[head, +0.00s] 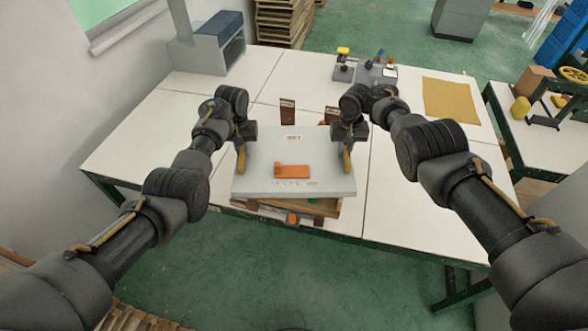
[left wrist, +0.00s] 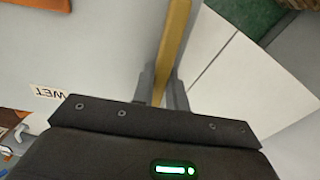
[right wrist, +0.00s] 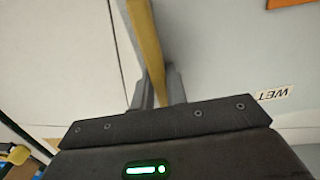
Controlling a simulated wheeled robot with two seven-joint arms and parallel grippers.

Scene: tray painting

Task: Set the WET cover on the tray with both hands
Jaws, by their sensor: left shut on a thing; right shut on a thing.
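The WET cover (head: 260,160) is a flat light-grey panel with an orange piece on top and small white labels; a WET label shows in the left wrist view (left wrist: 48,92) and right wrist view (right wrist: 273,95). My left gripper (head: 241,152) is shut on the yellow bar (left wrist: 172,45) at the cover's left side. My right gripper (head: 347,152) is shut on the yellow bar (right wrist: 147,45) at its right side. The wooden tray (head: 322,208) shows below the cover's front edge; most of it is hidden. I cannot tell whether cover and tray touch.
Brown upright pieces (head: 287,112) stand behind the cover. An orange thing (head: 293,218) shows at the table's front edge. A grey-blue machine (head: 212,45) stands at back left, small devices (head: 376,71) at back right. The white table (head: 420,190) is clear to the right.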

